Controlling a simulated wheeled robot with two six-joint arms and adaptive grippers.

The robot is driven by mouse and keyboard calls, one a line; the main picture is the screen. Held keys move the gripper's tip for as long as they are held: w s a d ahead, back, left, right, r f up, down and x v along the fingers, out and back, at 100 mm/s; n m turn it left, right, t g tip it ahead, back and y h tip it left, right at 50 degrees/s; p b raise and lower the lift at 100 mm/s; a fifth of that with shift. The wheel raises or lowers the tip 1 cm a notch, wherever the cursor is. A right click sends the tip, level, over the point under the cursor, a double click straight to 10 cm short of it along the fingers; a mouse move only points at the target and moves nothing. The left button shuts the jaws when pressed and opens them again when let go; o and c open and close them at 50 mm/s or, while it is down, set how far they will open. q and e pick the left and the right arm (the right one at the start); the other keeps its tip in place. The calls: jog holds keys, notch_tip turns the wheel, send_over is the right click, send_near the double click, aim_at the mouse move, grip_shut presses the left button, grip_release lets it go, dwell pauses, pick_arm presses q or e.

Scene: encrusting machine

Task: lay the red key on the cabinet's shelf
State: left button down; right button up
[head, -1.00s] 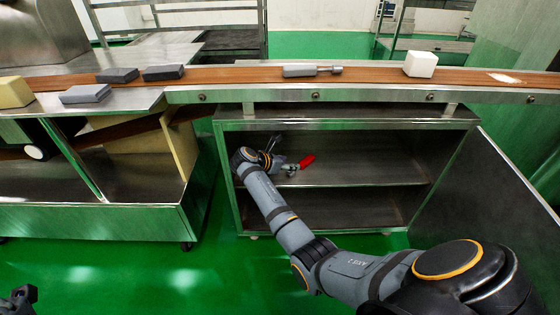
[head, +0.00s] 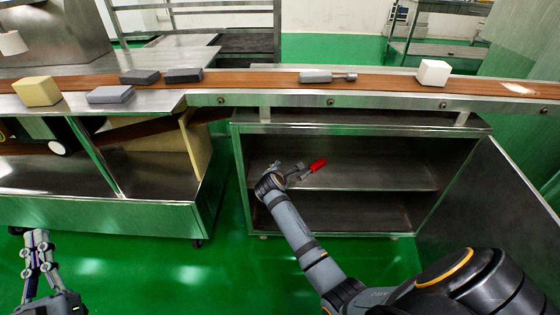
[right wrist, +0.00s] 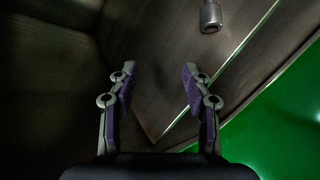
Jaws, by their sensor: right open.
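The red key (head: 318,164), with a red handle and a grey metal end, lies on the upper shelf (head: 380,176) of the open cabinet, towards its left. My right gripper (head: 294,170) is at the shelf's front left, just beside the key's metal end; it is small there. In the right wrist view my right gripper (right wrist: 160,82) is open with nothing between its fingers. The key's grey round end (right wrist: 210,17) shows beyond the fingertips, apart from them. My left gripper (head: 38,242) hangs over the floor at lower left, holding nothing visible; its finger gap is unclear.
The cabinet door (head: 490,215) stands open at right. A conveyor (head: 395,84) above carries a white block (head: 433,72) and a grey handled part (head: 325,77). A steel table stands left with several blocks. Green floor before the cabinet is free.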

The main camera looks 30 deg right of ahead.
jog(key=s+a+r+m+t+y, duration=0.3)
jog(key=s+a+r+m+t, duration=0.1)
jog(key=r, duration=0.4)
jog(key=s+a+r+m+t+y, duration=0.3)
jog(key=s+a+r+m+t, duration=0.2)
jog(key=s+r, duration=0.3)
jog(key=s+a+r+m+t+y, duration=0.3)
jog(key=s+a+r+m+t, duration=0.1)
jog(key=r, duration=0.6)
jog(key=s+m+t, duration=0.1)
jog(key=s+m, duration=0.1)
jog(key=m, duration=0.1)
jog(key=shift+a+t, duration=0.2)
jog(key=shift+t, duration=0.2)
